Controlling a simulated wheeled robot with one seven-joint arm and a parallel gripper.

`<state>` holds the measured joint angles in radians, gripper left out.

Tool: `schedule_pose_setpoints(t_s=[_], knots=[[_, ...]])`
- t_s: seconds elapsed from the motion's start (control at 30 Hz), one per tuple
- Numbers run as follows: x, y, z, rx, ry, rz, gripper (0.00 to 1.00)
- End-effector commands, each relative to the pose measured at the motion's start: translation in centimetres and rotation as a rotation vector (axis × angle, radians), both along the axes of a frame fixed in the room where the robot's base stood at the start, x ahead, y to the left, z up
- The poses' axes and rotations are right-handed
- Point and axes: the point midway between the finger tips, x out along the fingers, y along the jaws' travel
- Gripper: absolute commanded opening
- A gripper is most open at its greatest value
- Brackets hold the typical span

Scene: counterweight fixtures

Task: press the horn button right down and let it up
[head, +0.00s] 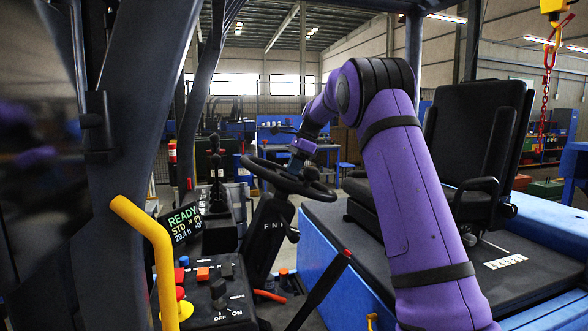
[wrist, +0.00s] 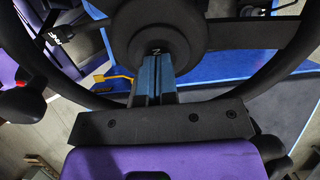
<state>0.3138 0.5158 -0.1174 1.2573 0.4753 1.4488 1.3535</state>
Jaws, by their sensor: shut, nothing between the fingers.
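The steering wheel (head: 262,174) is dark, with a thick rim and spokes. In the wrist view its round black hub (wrist: 116,38) fills the top middle. The horn button (wrist: 155,25) appears to be the dark disc in the hub's middle, with a pale letter partly visible at its lower edge. My gripper (wrist: 155,57) is shut and empty, its blue fingers together with their tips over that lower edge. I cannot tell whether they touch the button or how far it is down. In the head view my gripper (head: 296,164) is over the wheel's middle, and the button is hidden.
A side console (head: 212,300) with coloured buttons and an ON/OFF knob stands left of the wheel, below a lit display (head: 185,222) reading READY. A yellow rail (head: 150,232) is nearer left. The black seat (head: 470,140) is right of the wheel. The wheel rim surrounds my fingers.

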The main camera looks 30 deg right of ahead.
Motion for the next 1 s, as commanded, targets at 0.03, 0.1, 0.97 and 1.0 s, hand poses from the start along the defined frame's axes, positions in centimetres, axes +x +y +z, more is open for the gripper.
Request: schedule_pose_setpoints(t_s=[0.03,0.1,0.97,1.0], knots=[[0.0,0.0,0.0,0.0,0.0,0.0,0.0],[0.0,0.0,0.0,0.0,0.0,0.0,0.0],[0.2,0.9,-2.3,0.004,0.011,0.003,0.0],[0.2,0.9,-2.3,0.004,0.012,0.003,0.0]])
